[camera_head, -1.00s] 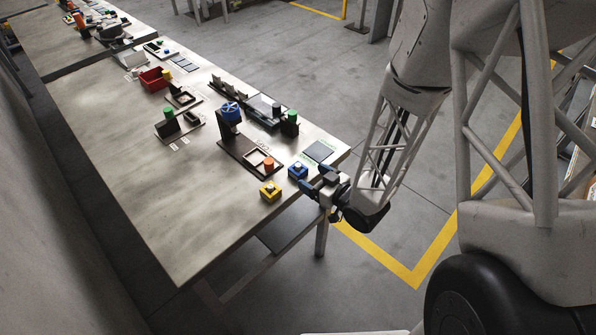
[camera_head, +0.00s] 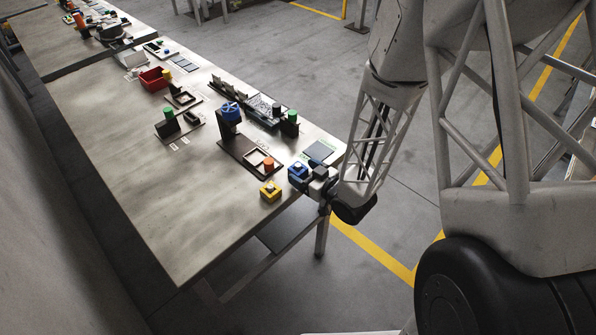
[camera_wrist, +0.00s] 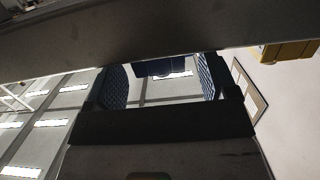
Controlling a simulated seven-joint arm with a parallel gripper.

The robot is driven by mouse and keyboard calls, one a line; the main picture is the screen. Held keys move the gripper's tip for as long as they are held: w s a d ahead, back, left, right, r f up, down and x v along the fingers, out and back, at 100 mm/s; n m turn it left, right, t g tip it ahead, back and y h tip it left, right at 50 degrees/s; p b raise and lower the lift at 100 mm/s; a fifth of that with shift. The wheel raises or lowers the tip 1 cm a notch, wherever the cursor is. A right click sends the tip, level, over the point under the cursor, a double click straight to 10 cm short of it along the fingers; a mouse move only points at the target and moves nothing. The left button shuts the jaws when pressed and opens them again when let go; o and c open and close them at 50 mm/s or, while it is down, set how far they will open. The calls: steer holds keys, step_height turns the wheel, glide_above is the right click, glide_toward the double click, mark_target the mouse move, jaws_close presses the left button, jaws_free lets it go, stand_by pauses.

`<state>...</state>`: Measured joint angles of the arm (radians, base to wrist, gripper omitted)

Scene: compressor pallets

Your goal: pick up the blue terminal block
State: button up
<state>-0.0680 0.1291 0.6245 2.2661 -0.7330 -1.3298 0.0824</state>
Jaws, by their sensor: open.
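The blue terminal block (camera_head: 297,168) sits near the front right edge of the table, beside the dark fixture. My gripper (camera_head: 303,181) is at the table edge, right up against it in the head view, and partly covers it. In the wrist view my gripper (camera_wrist: 162,82) is open, with a blue-padded finger on each side. A dark blue piece, likely the terminal block (camera_wrist: 158,68), shows between the fingers near the top. A dark bar hides part of that view, and I cannot tell whether the fingers touch the block.
A yellow block (camera_head: 270,191) stands close by on the left; a yellow thing (camera_wrist: 288,50) also shows in the wrist view. A dark fixture (camera_head: 236,150) with an orange cylinder (camera_head: 268,163) stands behind. A grey pad (camera_head: 318,151) lies to the right. The table's (camera_head: 165,210) near left is clear.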

mark_target(298, 165)
steer(key=shift+x, duration=1.45)
steer(key=c, duration=1)
steer(key=shift+r, duration=0.25)
steer(key=shift+r, duration=1.5)
steer(key=s+d+r, duration=0.1)
steer(key=s+d, duration=0.3)
steer(key=s, duration=1.1)
steer(key=shift+s+d+r, duration=0.2)
steer(key=shift+r, duration=0.05)
steer(key=shift+w, duration=0.1)
